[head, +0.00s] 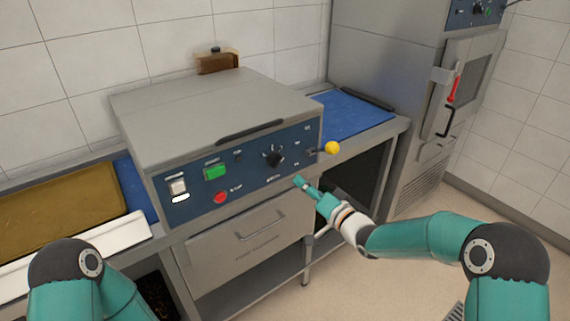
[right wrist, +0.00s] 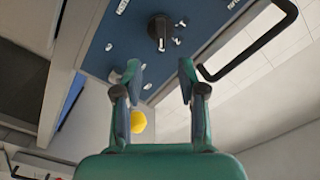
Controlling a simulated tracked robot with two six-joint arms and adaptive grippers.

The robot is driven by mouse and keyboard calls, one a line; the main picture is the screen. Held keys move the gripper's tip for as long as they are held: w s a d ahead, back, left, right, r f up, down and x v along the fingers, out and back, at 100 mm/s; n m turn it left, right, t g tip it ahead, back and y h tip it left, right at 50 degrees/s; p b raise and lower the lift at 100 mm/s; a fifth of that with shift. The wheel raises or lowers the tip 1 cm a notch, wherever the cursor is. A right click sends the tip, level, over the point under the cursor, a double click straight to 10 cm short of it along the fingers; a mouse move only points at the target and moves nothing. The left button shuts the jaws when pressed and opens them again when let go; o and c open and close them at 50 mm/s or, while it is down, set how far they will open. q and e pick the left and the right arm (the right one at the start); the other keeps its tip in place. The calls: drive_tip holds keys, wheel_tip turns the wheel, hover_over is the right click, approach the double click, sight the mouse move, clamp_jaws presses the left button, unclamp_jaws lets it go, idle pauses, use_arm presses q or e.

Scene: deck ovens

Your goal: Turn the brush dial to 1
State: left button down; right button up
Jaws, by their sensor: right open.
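The brush dial, a black knob (head: 273,157), is on the blue front panel (head: 246,171) of the grey machine. It shows upside down in the right wrist view (right wrist: 160,32), with several white marks around it that are too small to read. My right gripper (head: 304,182) is below and to the right of the dial in the head view. In the right wrist view its two fingers (right wrist: 158,75) are apart with nothing between them, and the dial lies beyond the fingertips. The gripper does not touch the dial. My left gripper is not seen; only part of my left arm shows.
The panel also has a green button (head: 215,172), a red button (head: 221,197) and a white switch (head: 178,187). A yellow ball-ended lever (head: 331,148) sticks out at the panel's right. A drawer handle (head: 260,226) is below. An oven (head: 462,85) stands at the right.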

sight(279, 164)
drive_tip(key=p+x, duration=0.2)
drive_tip(key=x, duration=0.9)
